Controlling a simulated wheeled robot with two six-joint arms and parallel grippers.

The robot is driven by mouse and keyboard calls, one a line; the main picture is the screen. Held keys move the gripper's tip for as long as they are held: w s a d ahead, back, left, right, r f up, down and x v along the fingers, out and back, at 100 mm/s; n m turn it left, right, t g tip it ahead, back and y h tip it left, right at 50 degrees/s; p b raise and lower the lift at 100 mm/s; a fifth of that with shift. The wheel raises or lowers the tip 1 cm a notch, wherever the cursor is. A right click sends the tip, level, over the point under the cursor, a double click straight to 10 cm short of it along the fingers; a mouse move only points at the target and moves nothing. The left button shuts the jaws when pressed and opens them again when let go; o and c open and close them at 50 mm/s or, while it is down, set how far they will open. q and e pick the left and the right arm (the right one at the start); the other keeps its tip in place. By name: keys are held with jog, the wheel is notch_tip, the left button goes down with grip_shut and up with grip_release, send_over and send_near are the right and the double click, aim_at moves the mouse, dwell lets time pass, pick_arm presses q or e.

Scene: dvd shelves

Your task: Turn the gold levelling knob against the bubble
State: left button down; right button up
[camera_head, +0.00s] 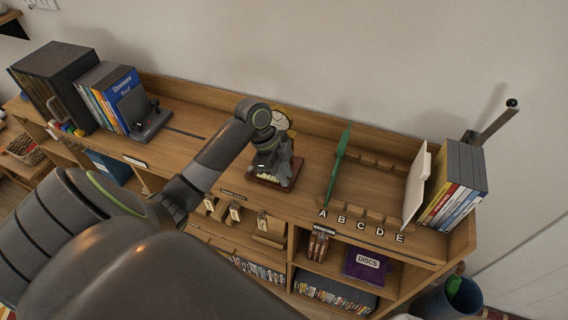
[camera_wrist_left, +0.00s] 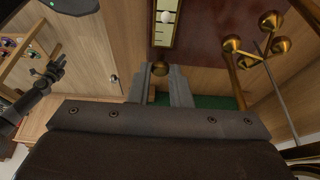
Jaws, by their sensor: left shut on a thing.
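The gold levelling knob (camera_wrist_left: 160,69) shows in the left wrist view at the tips of my left gripper (camera_wrist_left: 166,82), whose two grey fingers are shut on it. Just beyond it lies a brass-framed bubble vial (camera_wrist_left: 165,38) with a pale bubble (camera_wrist_left: 166,17) near the picture's top, on a dark red-brown base (camera_wrist_left: 205,22). In the head view my left gripper (camera_head: 270,168) is down over this base (camera_head: 290,181) on the shelf top and hides most of the instrument, so the knob cannot be made out there.
Brass balls on rods (camera_wrist_left: 231,44) stand right of the vial. A round dial (camera_head: 281,121) is behind my gripper. Books (camera_head: 108,95) stand left.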

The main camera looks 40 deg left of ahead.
pick_arm(q)
jog(key=c, duration=1.3)
grip_release()
jog(key=shift+c, duration=0.2)
jog(key=b+v, duration=0.3)
jog(key=v, duration=1.4)
jog(key=shift+r, duration=0.25)
